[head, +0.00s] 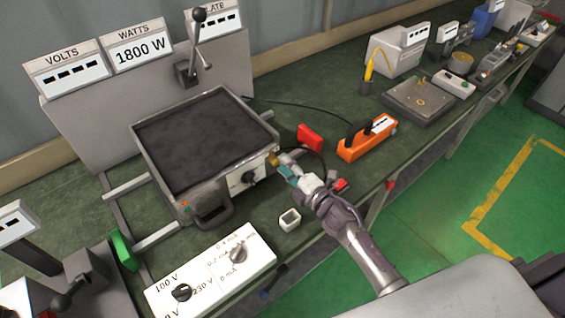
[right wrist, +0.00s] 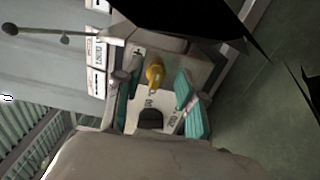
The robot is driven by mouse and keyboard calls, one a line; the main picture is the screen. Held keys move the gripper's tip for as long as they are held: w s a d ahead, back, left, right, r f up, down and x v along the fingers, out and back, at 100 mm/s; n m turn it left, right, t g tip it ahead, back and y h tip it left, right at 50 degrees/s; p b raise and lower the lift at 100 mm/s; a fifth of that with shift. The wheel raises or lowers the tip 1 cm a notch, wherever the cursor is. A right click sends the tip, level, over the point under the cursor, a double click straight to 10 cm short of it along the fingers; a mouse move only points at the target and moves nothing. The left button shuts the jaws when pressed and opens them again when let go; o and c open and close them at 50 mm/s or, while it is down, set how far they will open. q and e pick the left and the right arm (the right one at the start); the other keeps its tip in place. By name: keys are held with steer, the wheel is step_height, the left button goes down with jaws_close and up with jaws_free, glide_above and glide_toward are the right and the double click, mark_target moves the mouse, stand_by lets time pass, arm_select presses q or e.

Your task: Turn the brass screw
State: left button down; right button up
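The brass screw (head: 273,159) sits on the right front corner of the heating box (head: 215,198), a grey metal tray-like unit with a dark top. In the right wrist view the yellow brass screw (right wrist: 154,74) stands out between and beyond the teal finger pads. My right gripper (head: 284,165) is close to the screw, coming from the lower right. Its fingers (right wrist: 160,92) are open, with a gap on both sides of the screw. Whether the fingertips reach around it I cannot tell. My left gripper is not in view.
A red block (head: 310,137) and an orange meter (head: 367,138) lie to the right. A white dial panel (head: 212,272) lies in front.

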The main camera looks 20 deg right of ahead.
steer(key=v, duration=1)
steer(key=shift+s, duration=0.2)
steer(key=shift+d+r, duration=0.1)
